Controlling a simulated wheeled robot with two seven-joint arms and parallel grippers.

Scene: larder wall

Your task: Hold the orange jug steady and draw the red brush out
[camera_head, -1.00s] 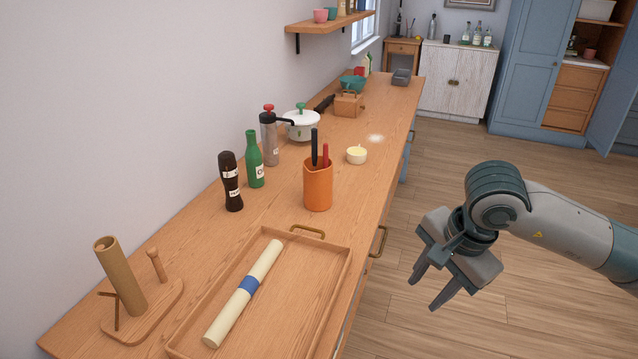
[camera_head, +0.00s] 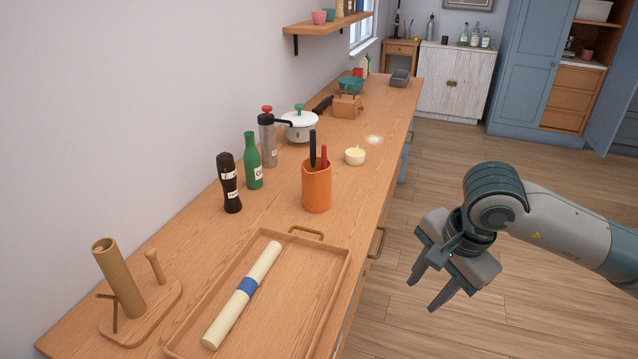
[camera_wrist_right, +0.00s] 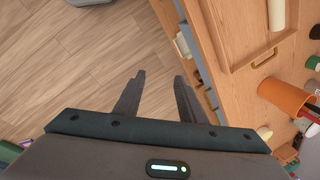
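The orange jug (camera_head: 317,189) stands upright on the wooden counter, behind the tray. The red brush (camera_head: 324,155) sticks up out of its right side, with a black handle (camera_head: 312,148) beside it; their lower ends are hidden inside. The jug also shows at the right of the right wrist view (camera_wrist_right: 284,96). My right gripper (camera_head: 424,294) is open and empty, out over the floor to the right of the counter and apart from the jug. Its two fingers show spread in the right wrist view (camera_wrist_right: 157,95). My left gripper is not in view.
A wooden tray (camera_head: 318,318) holding a cream roll with a blue band (camera_head: 247,285) lies in front. A dark bottle (camera_head: 230,182), green bottle (camera_head: 252,162) and grey mill (camera_head: 268,140) stand left of the jug. A small cup (camera_head: 355,157) sits behind right.

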